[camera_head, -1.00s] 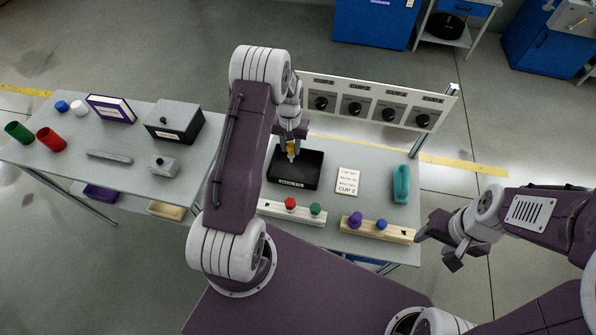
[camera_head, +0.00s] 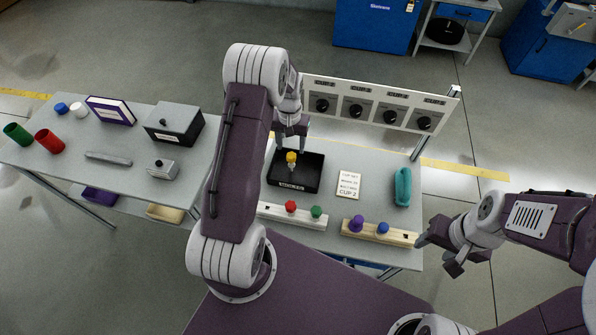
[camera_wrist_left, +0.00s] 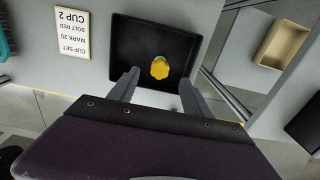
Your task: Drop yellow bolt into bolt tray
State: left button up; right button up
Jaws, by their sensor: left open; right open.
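The yellow bolt (camera_head: 291,157) appears upright over the black bolt tray (camera_head: 313,186), yellow head up and grey shank below. I cannot tell whether it touches the tray floor. My left gripper (camera_head: 291,148) is open, its fingers apart above the tray's back part, with the bolt free of them. In the left wrist view the yellow head (camera_wrist_left: 160,68) shows between and just beyond the open fingers (camera_wrist_left: 159,78), against the tray's dark inside (camera_wrist_left: 150,35). My right gripper (camera_head: 437,256) is open and empty, off the table's right front corner.
A card (camera_head: 349,185) lies right of the tray, with a teal object (camera_head: 403,187) beyond. A white rack (camera_head: 292,216) with red and green knobs and a wooden rack (camera_head: 379,233) with purple and blue ones stand in front. A dial panel (camera_head: 372,104) stands behind.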

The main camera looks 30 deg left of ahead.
pick_arm(q)
notch_tip(320, 180, up, 5)
jog(key=shift+r, duration=0.1)
jog(key=shift+s, duration=0.1)
dwell(0.4)
jog(key=s+d+r+m+t, duration=0.1)
jog(key=s+d+r+m, duration=0.1)
jog(key=d+r, duration=0.5)
jog(key=s+d+f, duration=0.1)
jog(key=s+d, duration=0.1)
jog(key=s, duration=0.6)
jog(key=s+d+f, duration=0.1)
jog(key=s+d, duration=0.1)
jog(key=s, duration=0.6)
jog(key=shift+f, duration=0.4)
